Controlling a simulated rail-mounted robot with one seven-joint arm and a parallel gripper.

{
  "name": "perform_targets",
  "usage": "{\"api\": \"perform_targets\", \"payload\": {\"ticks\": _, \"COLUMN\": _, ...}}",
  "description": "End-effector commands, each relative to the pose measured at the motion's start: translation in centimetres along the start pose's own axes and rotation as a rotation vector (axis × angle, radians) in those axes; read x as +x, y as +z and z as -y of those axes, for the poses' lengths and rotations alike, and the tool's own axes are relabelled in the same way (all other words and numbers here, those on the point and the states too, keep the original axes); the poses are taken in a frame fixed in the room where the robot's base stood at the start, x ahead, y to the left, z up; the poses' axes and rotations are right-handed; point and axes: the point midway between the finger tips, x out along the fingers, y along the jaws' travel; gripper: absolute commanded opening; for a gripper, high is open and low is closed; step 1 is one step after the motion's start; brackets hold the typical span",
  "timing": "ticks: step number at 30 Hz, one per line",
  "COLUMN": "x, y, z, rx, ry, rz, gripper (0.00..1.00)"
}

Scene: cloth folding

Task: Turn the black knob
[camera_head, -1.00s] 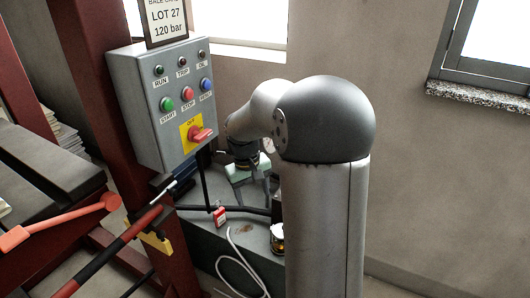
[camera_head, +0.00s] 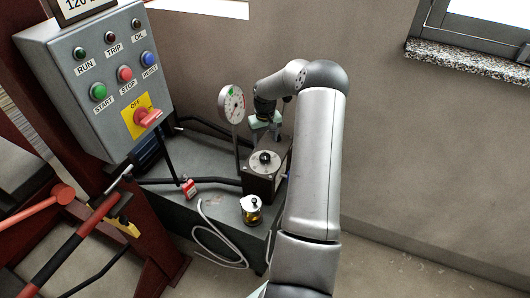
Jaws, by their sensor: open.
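A small black knob (camera_head: 265,157) sits at the centre of a pale round dial (camera_head: 257,168) on top of a dark block-shaped unit. My gripper (camera_head: 265,128) points down behind and just above this unit, with pale green parts at its hand. Its fingertips are small and partly lost against the unit's back edge, and it appears apart from the knob. My gripper is open and I see nothing held in it.
A round gauge (camera_head: 231,104) stands on a stem left of my gripper. A grey control box (camera_head: 75,75) with a red switch (camera_head: 147,117) is at left.

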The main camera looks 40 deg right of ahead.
Motion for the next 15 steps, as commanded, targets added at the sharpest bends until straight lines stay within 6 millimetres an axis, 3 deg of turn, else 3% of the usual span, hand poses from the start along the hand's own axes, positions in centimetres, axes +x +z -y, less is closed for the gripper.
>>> {"api": "perform_targets", "payload": {"ticks": 9, "x": 6.4, "y": 0.1, "z": 0.1, "rx": 0.0, "ry": -0.002, "rz": 0.003, "gripper": 0.63}}
{"api": "perform_targets", "payload": {"ticks": 15, "x": 8.5, "y": 0.0, "z": 0.0, "rx": 0.0, "ry": 0.0, "rz": 0.001, "gripper": 0.63}}
